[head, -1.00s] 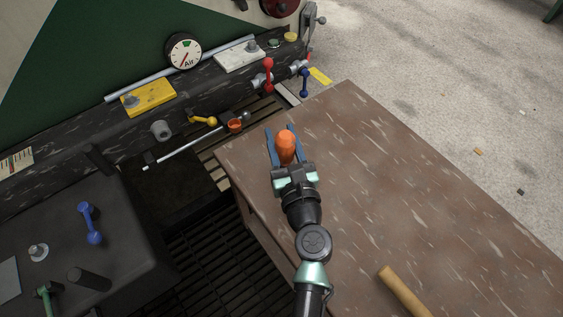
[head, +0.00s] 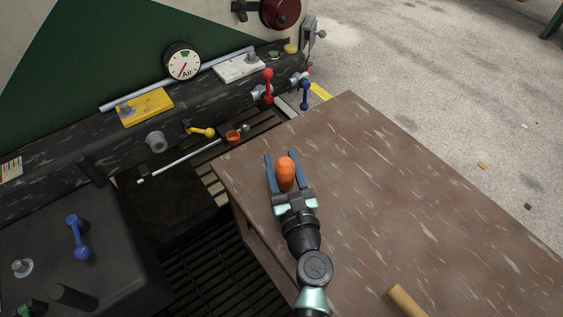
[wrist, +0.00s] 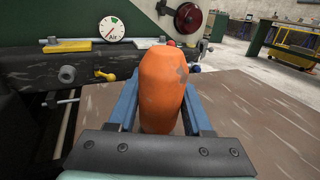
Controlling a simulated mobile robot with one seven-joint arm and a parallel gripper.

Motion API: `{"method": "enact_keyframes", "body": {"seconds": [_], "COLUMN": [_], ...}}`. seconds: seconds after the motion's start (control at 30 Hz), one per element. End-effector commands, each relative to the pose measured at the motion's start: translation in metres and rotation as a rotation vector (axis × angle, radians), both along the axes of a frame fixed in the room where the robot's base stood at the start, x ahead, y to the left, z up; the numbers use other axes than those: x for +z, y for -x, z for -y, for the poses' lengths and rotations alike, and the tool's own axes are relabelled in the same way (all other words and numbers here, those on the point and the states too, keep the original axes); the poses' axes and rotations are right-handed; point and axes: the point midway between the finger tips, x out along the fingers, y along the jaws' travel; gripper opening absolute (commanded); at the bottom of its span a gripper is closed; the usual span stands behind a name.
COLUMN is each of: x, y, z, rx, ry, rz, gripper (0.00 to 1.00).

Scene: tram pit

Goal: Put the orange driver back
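The orange driver (head: 286,174) shows as a rounded orange handle between the blue fingers of my gripper (head: 282,170). In the wrist view the driver (wrist: 163,90) stands upright between the two fingers and fills the middle of the picture; its shaft and tip are hidden.
The brown table (head: 400,190) has a wooden handle (head: 406,300) at its near edge. The dark bench carries a yellow block (head: 146,106), an air gauge (head: 182,61), and red (head: 267,86) and blue (head: 304,94) levers. A metal rod (head: 185,160) juts near the ring. A dark grated pit lies left.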

Motion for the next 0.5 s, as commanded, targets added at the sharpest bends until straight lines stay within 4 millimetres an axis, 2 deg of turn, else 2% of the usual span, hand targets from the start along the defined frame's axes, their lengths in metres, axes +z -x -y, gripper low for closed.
{"method": "enact_keyframes", "body": {"seconds": [0.03, 0.1, 0.5], "x": [0.0003, 0.0003, -0.0008], "y": [0.0, 0.0, 0.0032], "z": [-0.0001, 0.0, 0.0009], "rx": [0.0, 0.0, -0.001], "ry": [0.0, 0.0, -0.001], "rz": [0.0, 0.0, -0.001], "gripper": [0.61, 0.73, 0.73]}}
